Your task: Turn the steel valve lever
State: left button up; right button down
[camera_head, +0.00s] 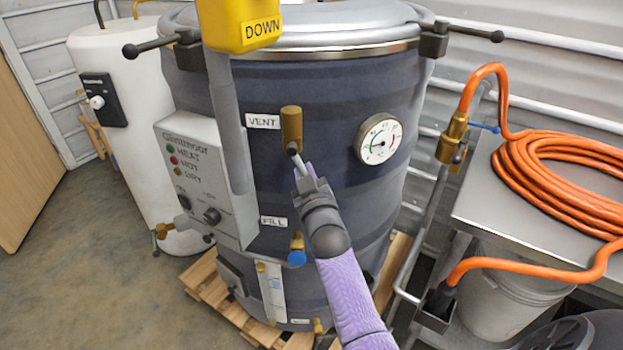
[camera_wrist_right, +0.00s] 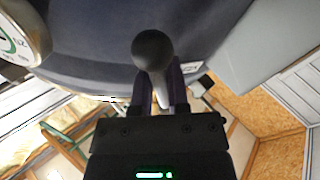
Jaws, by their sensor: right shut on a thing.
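The brass vent valve (camera_head: 291,124) sticks out from the front of the dark drum, right of the VENT label (camera_head: 263,121). In the right wrist view the dark ball knob (camera_wrist_right: 153,50) sits at the fingertips (camera_wrist_right: 158,88), in front of the drum wall. The fingers hide part of the lever, so its exact angle is hard to tell. My left gripper is not in view.
A yellow DOWN box (camera_head: 240,25) and a grey bar hang in front of the drum. A dial gauge (camera_head: 379,139) is right of the valve; a control box (camera_head: 205,180) is left. A blue-handled valve (camera_head: 297,250) sits below. Orange hose (camera_head: 555,175) lies on the right-hand bench.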

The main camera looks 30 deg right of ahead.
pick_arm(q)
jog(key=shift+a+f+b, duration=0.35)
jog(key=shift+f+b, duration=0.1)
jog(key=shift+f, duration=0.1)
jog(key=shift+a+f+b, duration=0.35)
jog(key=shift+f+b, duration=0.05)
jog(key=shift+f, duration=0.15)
pick_arm(e)
jog(key=shift+w+a+f+m+h, duration=0.1)
jog(key=shift+w+a+m+h, duration=0.2)
jog(key=shift+m, duration=0.55)
jog(key=shift+w+a+f+m+h, duration=0.15)
jog(key=shift+a+m, duration=0.2)
jog(key=shift+m, duration=0.45)
jog(key=shift+w+a+m+h, duration=0.2)
jog(key=shift+a+m, duration=0.15)
jog(key=shift+m, duration=0.5)
jog(key=shift+t, duration=0.3)
jog(key=c, duration=0.6)
grip_release()
jog(key=shift+w+a, duration=0.1)
